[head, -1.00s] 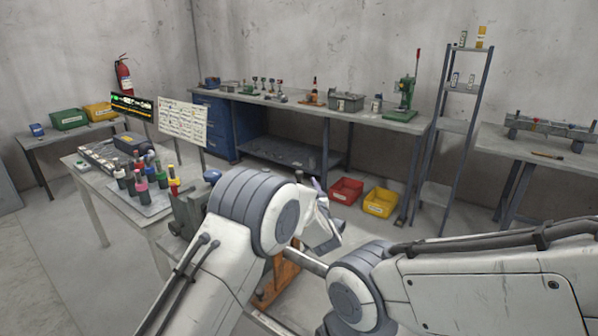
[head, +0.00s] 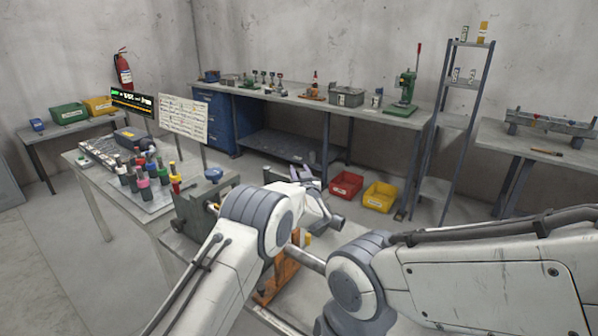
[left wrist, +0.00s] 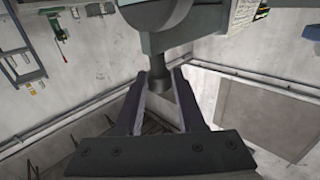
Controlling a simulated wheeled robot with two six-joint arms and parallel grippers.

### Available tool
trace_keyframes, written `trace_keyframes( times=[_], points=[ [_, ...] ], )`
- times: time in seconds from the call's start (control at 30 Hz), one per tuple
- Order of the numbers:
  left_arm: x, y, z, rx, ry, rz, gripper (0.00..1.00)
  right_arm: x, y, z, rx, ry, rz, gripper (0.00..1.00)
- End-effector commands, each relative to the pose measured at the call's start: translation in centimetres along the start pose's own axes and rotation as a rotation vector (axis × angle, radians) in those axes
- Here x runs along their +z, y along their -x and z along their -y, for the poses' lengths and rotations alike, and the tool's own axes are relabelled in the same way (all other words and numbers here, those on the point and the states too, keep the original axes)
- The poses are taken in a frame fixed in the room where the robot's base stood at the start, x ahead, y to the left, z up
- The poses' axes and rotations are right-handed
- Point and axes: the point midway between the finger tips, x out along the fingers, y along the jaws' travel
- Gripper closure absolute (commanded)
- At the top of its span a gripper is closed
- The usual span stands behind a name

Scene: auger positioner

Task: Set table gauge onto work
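My left gripper (head: 300,173) stands above the work area in the head view, its fingers apart. In the left wrist view the two dark fingers (left wrist: 161,95) are spread, with a dark cylindrical stem (left wrist: 170,72) seen between their tips. It joins a larger grey body (left wrist: 125,20); I cannot tell whether the fingers touch the stem. A grey machine block (head: 196,204) with a blue round top (head: 220,176) stands left of my left arm. A pale bar (head: 309,259) and an orange bracket (head: 283,272) are partly hidden. I cannot identify the table gauge with certainty. My right gripper is out of view.
A table at left holds several coloured-handled tools (head: 140,178). The back bench carries a green press (head: 405,93). Red (head: 345,185) and yellow (head: 379,197) bins sit on the floor. A rack (head: 462,80) stands at right. My arms crowd the foreground.

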Motion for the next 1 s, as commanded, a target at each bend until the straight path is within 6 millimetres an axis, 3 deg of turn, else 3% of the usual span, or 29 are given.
trace_keyframes(
  times=[0.03, 0.07, 0.1, 1.0],
  points=[
    [-0.02, 0.01, -0.01, 0.0, 0.0, 0.0, 0.85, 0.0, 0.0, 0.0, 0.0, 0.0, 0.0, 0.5],
    [-0.02, 0.01, -0.01, 0.0, 0.0, 0.0, 0.96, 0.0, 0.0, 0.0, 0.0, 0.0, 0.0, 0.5],
    [-0.02, 0.02, -0.02, 0.0, 0.0, 0.0, 1.0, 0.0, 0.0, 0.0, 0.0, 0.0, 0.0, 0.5],
    [-0.07, 0.04, -0.07, 0.001, 0.001, -0.001, 1.0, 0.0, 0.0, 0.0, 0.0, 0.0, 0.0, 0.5]
  ],
)
